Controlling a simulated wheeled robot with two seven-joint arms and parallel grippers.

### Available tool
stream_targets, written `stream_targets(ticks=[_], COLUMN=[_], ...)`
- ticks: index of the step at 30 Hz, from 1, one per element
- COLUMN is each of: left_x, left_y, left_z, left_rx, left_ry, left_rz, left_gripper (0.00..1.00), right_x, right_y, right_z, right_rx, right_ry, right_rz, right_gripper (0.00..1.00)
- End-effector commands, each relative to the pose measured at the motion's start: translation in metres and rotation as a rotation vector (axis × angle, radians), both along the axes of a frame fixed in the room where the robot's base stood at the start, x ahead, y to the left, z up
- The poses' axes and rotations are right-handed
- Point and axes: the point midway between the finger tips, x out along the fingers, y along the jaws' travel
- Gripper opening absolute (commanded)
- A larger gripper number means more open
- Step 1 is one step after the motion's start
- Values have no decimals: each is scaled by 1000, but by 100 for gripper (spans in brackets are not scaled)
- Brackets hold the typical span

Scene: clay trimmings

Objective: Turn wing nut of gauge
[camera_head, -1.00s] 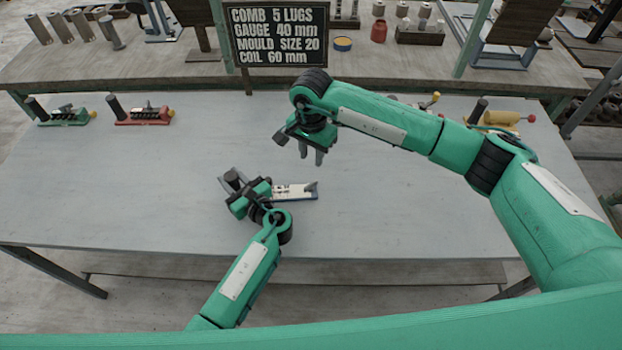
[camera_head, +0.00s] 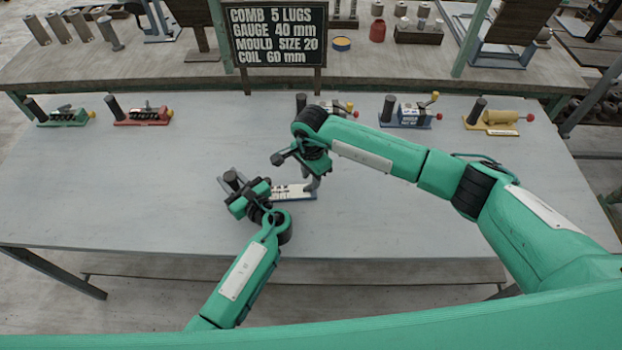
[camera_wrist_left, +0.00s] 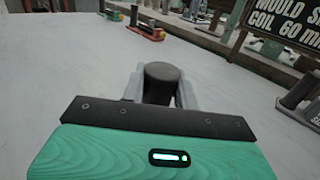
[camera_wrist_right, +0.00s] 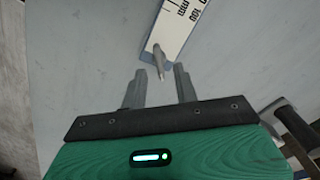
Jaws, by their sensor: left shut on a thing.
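The gauge (camera_head: 291,194) lies on the table, a white marked scale on a blue base with a dark upright handle (camera_wrist_left: 162,84). My left gripper (camera_head: 232,178) is shut on that handle, which sits between its fingers in the left wrist view. The grey wing nut (camera_wrist_right: 158,62) stands near the end of the scale in the right wrist view. My right gripper (camera_wrist_right: 161,80) is open and empty, with the wing nut just ahead of the gap between its fingertips, apart from them. In the head view, my right gripper (camera_head: 312,180) is over the gauge's right end and partly hides it.
Along the table's back edge stand a green tool (camera_head: 64,117), a red tool (camera_head: 143,115), a blue tool (camera_head: 409,114) and a yellow tool (camera_head: 497,119). A dark sign (camera_head: 277,35) reads "GAUGE 40 mm". The table's left and right areas are clear.

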Motion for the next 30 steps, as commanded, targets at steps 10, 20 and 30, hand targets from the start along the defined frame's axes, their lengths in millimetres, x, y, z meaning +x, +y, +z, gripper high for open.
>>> stream_targets(ticks=[10, 20, 30], left_x=[0, 0, 0], left_y=[0, 0, 0], left_z=[0, 0, 0], left_rx=[0, 0, 0], left_ry=[0, 0, 0], left_rz=[0, 0, -1], left_gripper=[0, 0, 0], right_x=[0, 0, 0], right_y=[0, 0, 0], right_z=[-19, -19, -18], right_rx=[1, 1, 0], right_ry=[-1, -1, -1], right_rz=[1, 1, -23], right_gripper=[30, 0, 0])
